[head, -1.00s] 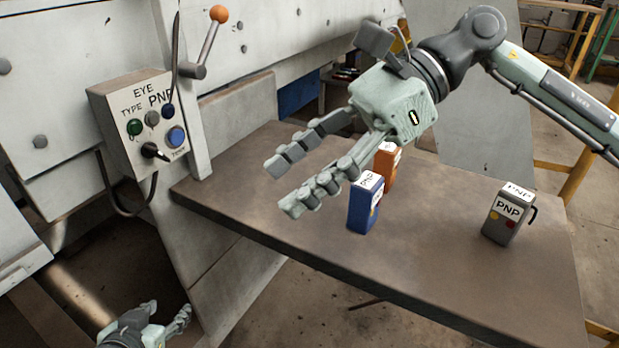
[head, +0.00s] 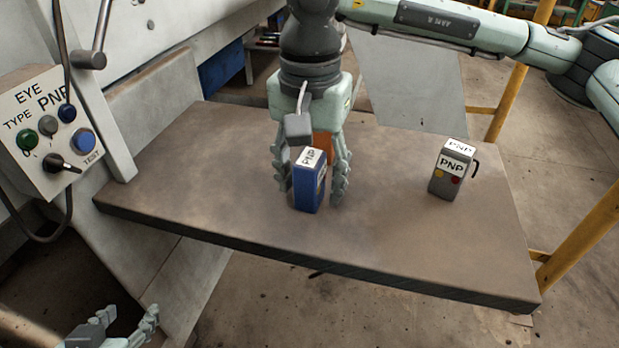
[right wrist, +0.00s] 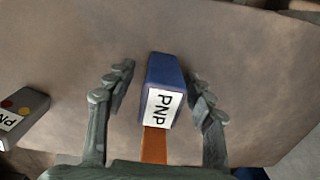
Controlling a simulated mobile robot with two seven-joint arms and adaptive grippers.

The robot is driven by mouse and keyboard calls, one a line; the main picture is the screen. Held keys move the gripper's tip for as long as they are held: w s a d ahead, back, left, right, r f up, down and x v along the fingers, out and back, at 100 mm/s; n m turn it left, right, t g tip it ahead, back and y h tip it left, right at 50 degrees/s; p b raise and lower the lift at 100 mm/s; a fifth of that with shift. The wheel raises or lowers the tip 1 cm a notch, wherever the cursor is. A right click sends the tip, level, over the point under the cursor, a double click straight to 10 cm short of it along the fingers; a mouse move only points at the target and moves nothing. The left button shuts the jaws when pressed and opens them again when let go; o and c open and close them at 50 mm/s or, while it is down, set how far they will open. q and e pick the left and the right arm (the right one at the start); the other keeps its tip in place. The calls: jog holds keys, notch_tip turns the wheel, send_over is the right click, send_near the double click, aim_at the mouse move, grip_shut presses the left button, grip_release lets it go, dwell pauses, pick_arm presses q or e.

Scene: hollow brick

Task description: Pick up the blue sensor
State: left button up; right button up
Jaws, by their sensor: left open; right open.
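The blue sensor (head: 309,186), a small upright box with a white PNP label, stands on the brown table. My right gripper (head: 314,196) points down around it, open, with one finger on each side. In the right wrist view the blue sensor (right wrist: 163,84) lies between the two fingers (right wrist: 160,97), with a visible gap on both sides. An orange sensor (head: 322,143) stands right behind the blue one, mostly hidden by my gripper; part of it shows in the right wrist view (right wrist: 154,146). My left gripper (head: 130,325) is open and empty at the bottom left, below the table's level.
A grey PNP sensor (head: 450,172) with yellow and red buttons stands on the right of the table (head: 390,240). A control box (head: 45,130) with buttons and a lever is on the machine at left. The table's front and left are clear.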

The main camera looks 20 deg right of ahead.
jog(key=shift+f, duration=0.45)
grip_shut()
jog(key=shift+r, duration=0.2)
